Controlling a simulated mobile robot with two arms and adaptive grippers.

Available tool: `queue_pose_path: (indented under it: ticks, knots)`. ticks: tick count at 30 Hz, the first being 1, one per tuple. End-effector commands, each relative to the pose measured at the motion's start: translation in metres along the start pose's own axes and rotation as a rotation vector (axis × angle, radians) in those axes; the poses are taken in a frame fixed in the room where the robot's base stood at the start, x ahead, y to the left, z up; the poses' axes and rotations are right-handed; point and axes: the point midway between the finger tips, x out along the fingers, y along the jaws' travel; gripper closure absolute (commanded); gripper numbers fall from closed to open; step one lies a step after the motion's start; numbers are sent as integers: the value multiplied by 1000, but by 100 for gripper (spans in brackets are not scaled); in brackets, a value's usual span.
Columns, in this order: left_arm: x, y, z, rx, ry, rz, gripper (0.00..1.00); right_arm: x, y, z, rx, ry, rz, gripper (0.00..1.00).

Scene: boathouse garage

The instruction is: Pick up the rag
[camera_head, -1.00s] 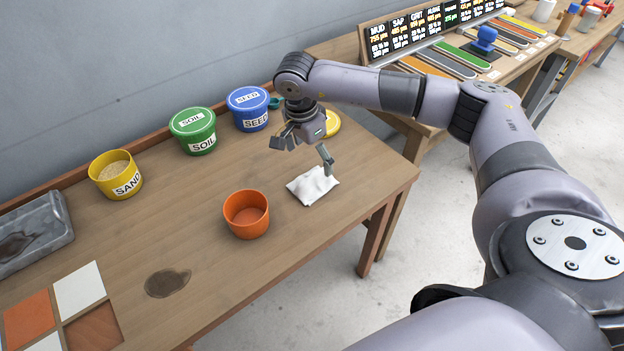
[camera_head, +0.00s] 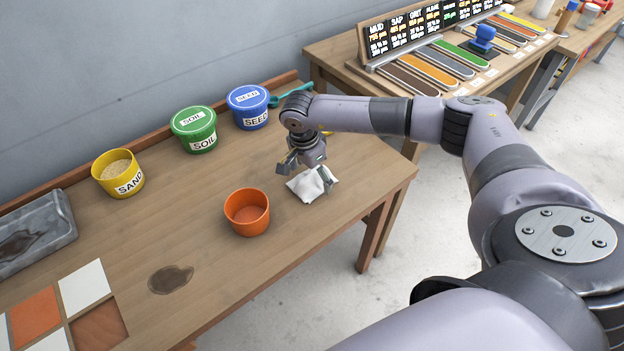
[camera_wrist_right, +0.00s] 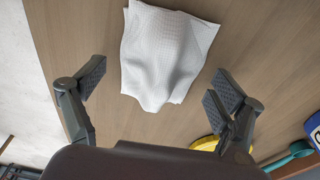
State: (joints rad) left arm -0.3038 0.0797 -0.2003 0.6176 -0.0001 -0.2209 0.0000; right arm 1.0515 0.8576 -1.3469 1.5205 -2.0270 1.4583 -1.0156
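A white rag (camera_head: 309,186) lies crumpled on the wooden table near its right end. It also shows in the right wrist view (camera_wrist_right: 165,58), raised in a fold in the middle. My right gripper (camera_head: 305,176) is open just above the rag, with its fingers spread to either side. In the right wrist view the open fingers (camera_wrist_right: 155,90) hold nothing, and the rag lies beyond and between them. My left gripper is not in view.
An orange pot (camera_head: 247,213) stands just left of the rag. Yellow sand (camera_head: 118,174), green soil (camera_head: 194,130) and blue seed (camera_head: 249,108) tubs stand along the back. A yellow lid (camera_wrist_right: 207,143) and teal scoop (camera_wrist_right: 289,156) lie nearby. The table's front middle is mostly clear.

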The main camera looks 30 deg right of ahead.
Motion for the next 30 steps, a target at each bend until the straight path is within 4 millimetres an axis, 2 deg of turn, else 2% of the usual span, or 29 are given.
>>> queue_pose_path:
  ticks: [2, 21, 30]
  knots:
    - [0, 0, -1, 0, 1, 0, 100, 0, 0, 0, 0, 0, 0, 19]
    - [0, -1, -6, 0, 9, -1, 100, -1, 0, 0, 1, 0, 0, 61]
    - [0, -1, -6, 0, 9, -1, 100, -3, 0, 0, 1, 0, -1, 62]
